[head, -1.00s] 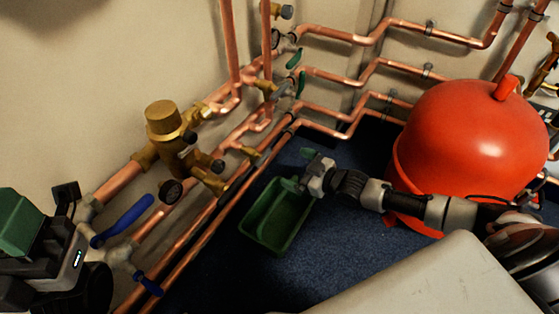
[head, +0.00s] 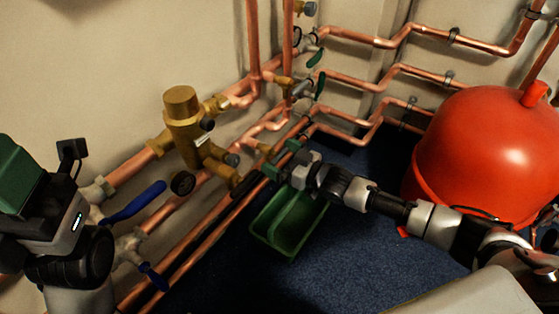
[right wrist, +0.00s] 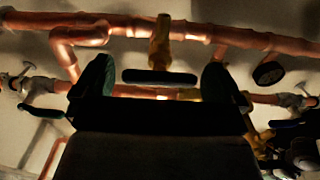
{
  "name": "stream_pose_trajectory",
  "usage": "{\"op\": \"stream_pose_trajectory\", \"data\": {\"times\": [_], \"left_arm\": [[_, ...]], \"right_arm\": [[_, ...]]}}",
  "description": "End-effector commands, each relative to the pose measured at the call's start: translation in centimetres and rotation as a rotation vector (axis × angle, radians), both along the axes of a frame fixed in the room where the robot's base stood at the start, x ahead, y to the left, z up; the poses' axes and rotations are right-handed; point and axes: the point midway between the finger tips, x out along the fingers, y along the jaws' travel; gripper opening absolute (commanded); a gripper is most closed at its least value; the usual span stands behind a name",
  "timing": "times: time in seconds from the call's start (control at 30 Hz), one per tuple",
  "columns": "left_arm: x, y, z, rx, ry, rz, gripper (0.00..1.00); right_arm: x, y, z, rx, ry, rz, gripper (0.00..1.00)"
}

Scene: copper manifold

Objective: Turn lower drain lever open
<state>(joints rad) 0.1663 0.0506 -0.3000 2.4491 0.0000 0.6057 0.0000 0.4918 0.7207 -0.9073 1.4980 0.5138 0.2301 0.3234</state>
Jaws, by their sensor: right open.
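A dark lever (right wrist: 160,77) on a brass valve body (right wrist: 160,43) shows in the right wrist view, lying level in the picture, roughly along the copper pipe behind it. It sits between the two dark green fingers of my right gripper (right wrist: 156,88), with a visible gap on each side. In the head view my right gripper (head: 282,158) is open at the lower pipes, beside a brass fitting (head: 264,148). The lever is not clearly visible there.
A green tray (head: 262,234) stands on the blue floor below my right gripper. A red tank (head: 480,150) is at the right. Green levers (head: 320,86) are on pipes above.

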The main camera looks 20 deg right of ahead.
Motion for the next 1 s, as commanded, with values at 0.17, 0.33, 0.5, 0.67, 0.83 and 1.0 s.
{"op": "stream_pose_trajectory", "data": {"times": [0.17,0.33,0.5,0.67,0.83,1.0], "left_arm": [[-0.06,-0.03,0.14,0.001,-0.008,0.000,0.45],[-0.05,-0.03,0.18,0.001,-0.008,0.000,0.45],[-0.05,-0.03,0.17,0.001,-0.007,0.001,0.45],[-0.05,-0.04,0.17,0.001,-0.007,0.001,0.45],[-0.06,-0.04,0.25,0.001,-0.008,-0.001,0.45],[-0.14,0.01,0.54,-0.003,-0.010,-0.001,0.45]], "right_arm": [[0.49,0.35,0.03,-0.001,0.001,-0.001,1.00],[0.47,0.34,0.05,-0.001,0.001,-0.001,1.00],[0.45,0.33,0.04,-0.001,0.001,-0.001,0.77],[0.44,0.32,0.03,-0.001,0.001,-0.001,0.53],[0.44,0.32,0.05,-0.006,-0.004,-0.001,0.51],[0.42,0.33,0.12,-0.038,-0.027,-0.001,0.51]]}}
